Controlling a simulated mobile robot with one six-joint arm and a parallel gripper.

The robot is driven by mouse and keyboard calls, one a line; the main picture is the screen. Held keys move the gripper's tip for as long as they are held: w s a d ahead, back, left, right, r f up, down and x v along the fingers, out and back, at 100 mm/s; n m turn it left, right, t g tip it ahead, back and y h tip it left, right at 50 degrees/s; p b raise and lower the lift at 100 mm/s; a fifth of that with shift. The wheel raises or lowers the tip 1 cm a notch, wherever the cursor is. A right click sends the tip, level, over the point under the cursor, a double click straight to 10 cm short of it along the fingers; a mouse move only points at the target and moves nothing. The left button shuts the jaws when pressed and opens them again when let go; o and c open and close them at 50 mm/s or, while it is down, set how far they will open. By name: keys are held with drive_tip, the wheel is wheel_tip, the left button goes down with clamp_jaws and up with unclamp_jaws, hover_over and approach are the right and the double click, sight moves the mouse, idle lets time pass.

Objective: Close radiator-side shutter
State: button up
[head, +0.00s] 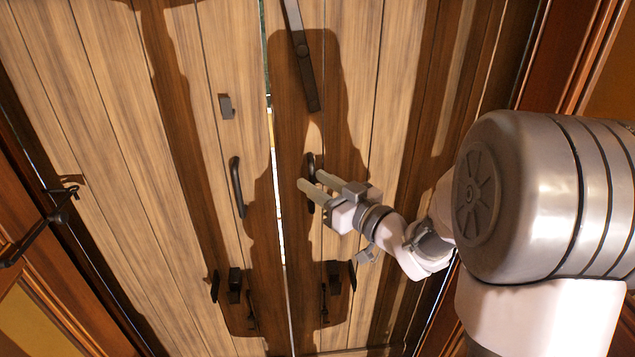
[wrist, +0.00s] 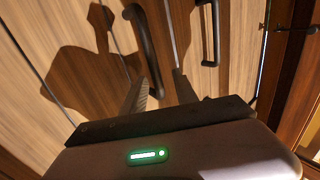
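Two plank shutters stand side by side, a left shutter (head: 130,150) and a right shutter (head: 350,100), with a narrow bright gap between them. No radiator shows, so I cannot tell which is radiator-side. My gripper (head: 309,180) is at the right shutter's dark handle (head: 311,162), partly covering it. In the wrist view my two fingers (wrist: 161,75) are apart, with that handle (wrist: 145,45) reaching down between them in the picture. I see no grip on it, and contact is unclear. The left shutter's handle (head: 237,187) is free; it also shows in the wrist view (wrist: 215,35).
A dark bar (head: 302,55) is on the right shutter above its handle. Small dark fittings (head: 235,285) sit low on both shutters. A black hook-like fitting (head: 58,215) projects at the far left. Dark wooden frames flank both sides.

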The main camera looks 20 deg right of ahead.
drive_tip(key=shift+w, duration=0.1)
drive_tip(key=b+v, duration=0.1)
drive_tip(key=v, duration=1.6)
drive_tip(key=shift+s+d+b, duration=0.15)
drive_tip(key=shift+s+b, duration=0.05)
drive_tip(key=shift+b, duration=0.1)
drive_tip(key=shift+w, duration=0.1)
